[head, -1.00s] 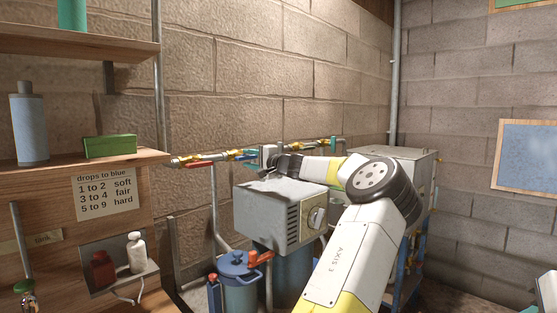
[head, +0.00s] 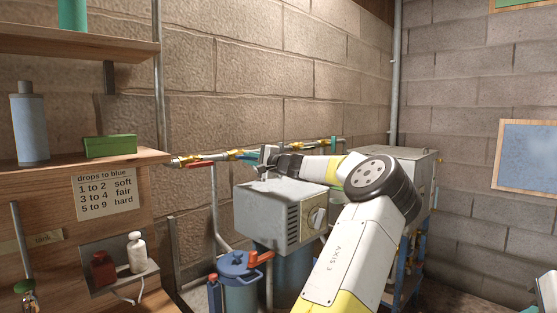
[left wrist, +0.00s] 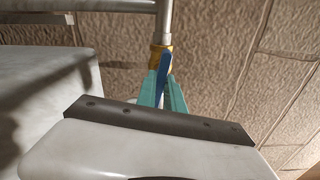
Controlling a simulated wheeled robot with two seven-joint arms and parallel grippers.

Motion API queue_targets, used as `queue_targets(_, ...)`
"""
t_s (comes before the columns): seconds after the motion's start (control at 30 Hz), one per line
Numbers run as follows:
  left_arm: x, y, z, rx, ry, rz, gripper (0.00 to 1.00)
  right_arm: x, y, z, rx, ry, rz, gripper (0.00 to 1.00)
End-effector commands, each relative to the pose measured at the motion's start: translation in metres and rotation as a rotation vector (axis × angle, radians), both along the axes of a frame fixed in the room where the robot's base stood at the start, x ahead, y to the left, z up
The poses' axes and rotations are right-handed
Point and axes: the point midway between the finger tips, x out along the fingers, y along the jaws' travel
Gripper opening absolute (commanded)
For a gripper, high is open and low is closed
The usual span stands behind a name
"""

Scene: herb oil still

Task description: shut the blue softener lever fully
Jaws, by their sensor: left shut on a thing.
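The blue softener lever (left wrist: 164,72) is on a brass valve fitting (left wrist: 159,55) on the pipe in the left wrist view. My left gripper (left wrist: 163,94) has its two teal fingertips shut on the lever, one on each side. In the head view my left gripper (head: 252,157) is at the wall pipe, above the back of the grey box, and it largely hides the lever. How far the lever is turned cannot be told. My right gripper is not in view.
A red lever (head: 197,164) is on the same pipe, left of my gripper. The grey box (head: 270,208) with a dial stands below my arm. A blue-lidded canister (head: 240,264) stands in front of it. Wooden shelves (head: 90,165) are at the left.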

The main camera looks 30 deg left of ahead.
Motion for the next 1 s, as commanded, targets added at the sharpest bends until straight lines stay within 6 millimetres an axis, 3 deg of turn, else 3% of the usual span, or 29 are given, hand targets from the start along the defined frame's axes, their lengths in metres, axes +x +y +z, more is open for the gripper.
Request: queue_targets(1.0,-0.0003,0.0003,-0.0009,0.263,0.916,-0.001,0.0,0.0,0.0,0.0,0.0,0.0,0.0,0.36)
